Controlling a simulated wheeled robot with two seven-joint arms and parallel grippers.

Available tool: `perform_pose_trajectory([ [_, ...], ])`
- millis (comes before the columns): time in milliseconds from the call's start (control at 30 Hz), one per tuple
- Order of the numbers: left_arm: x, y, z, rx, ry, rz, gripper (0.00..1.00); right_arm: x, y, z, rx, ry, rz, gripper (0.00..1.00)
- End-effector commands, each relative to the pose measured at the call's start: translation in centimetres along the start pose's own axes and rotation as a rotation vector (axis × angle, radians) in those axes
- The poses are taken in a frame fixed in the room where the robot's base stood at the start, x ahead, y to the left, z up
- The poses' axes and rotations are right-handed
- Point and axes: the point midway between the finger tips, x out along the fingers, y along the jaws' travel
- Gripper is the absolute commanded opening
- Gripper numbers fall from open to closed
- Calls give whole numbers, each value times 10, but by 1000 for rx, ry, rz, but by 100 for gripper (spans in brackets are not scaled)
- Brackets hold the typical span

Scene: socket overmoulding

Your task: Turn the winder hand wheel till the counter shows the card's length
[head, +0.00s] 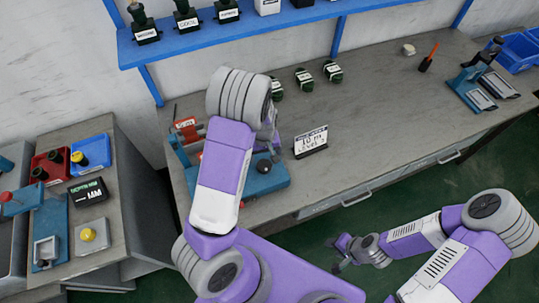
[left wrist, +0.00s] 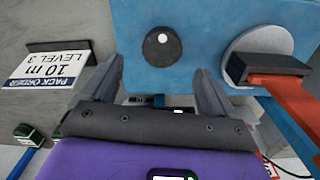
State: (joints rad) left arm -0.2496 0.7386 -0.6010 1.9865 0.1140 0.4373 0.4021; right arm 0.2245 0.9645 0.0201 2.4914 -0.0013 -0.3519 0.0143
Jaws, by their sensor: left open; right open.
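The winder (head: 262,184) is a blue machine on the bench, partly hidden behind my left arm. My left gripper (left wrist: 158,88) is open and empty, close to the winder. My right gripper (head: 343,257) is open, away from the bench. I cannot make out a counter reading.
A red labelled part (head: 186,123) shows left of my left arm. Several dark green labelled coils (head: 304,79) lie behind the card. A side bench (head: 110,170) at left holds coloured trays. A blue press-like tool (head: 480,85) stands at right. The bench middle is clear.

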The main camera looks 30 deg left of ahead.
Motion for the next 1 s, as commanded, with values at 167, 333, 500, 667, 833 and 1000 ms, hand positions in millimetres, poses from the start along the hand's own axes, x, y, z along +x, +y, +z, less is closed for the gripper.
perform_pose_trajectory([
  [167, 32, -1, 1, 0, -4, -4, 88, 4, 2, 0, 1, 0, 0, 43],
  [333, 55, -1, 0, 1, -2, -2, 88, 6, 2, -1, 1, 1, 0, 43],
  [500, 65, -1, 0, 1, 0, -1, 88, 7, 3, -1, 1, 1, 0, 43],
  [667, 66, 0, 0, 2, 0, -1, 88, 7, 3, -1, 1, 1, 0, 43],
  [833, 66, 0, 0, 2, 0, -1, 78, 6, 3, -1, 0, 1, 0, 43],
  [1000, 65, 0, 0, 2, 0, -1, 52, 6, 3, -1, 1, 1, 0, 43],
])
